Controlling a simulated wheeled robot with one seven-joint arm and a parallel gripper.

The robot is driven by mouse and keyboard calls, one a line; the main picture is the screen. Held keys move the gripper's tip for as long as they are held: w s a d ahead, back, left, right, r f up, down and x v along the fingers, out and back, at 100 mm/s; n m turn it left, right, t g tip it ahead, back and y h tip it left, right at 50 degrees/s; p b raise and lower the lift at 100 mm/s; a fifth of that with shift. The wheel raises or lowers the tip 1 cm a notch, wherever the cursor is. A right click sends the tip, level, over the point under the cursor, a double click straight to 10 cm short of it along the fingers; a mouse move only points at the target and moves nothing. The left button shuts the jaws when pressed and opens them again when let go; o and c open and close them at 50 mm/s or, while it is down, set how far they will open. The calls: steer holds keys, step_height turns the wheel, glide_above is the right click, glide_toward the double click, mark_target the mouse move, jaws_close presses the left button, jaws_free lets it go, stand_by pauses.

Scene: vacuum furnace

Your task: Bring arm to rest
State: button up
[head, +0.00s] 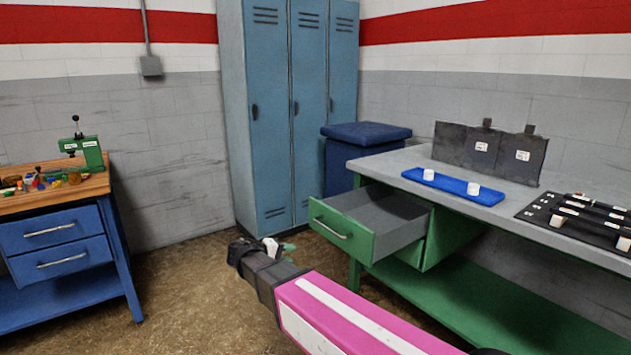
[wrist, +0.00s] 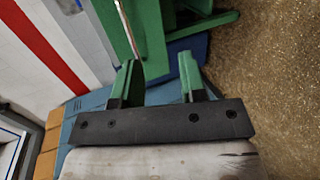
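My gripper (head: 283,250) is at the end of my pink and white arm, which reaches in from the lower right in the head view. It hangs in the air over the brown floor, in front of the green workbench and to the left of its open drawer (head: 345,238). In the wrist view my gripper (wrist: 158,80) shows two green fingers standing apart with nothing between them. The drawer's green front with its handle (wrist: 128,30) shows beyond the fingers at the top of the wrist view.
The green workbench (head: 385,160) holds a blue tray (head: 425,182) with white pieces, dark panels (head: 490,150) and a black mat with rods. Blue lockers (head: 290,110) and a blue bin (head: 345,150) stand behind. A wood-topped bench (head: 50,195) is at left. Floor between benches is clear.

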steer(key=s+d+f+m+g+y, duration=0.2)
steer(key=s+d+f+y, duration=0.1)
steer(key=d, duration=0.6)
steer(key=s+d+f+m+g+y, duration=0.2)
steer(key=s+d+f+g+y, duration=0.1)
steer(key=d, duration=0.7)
steer(key=s+d+f+m+g+y, duration=0.2)
steer(key=s+d+f+y, duration=0.2)
steer(key=d+f, duration=0.4)
steer(key=shift+s+d+f+m+y, duration=0.2)
steer(key=shift+s+d+m+y, duration=0.2)
steer(key=shift+d+y, duration=0.45)
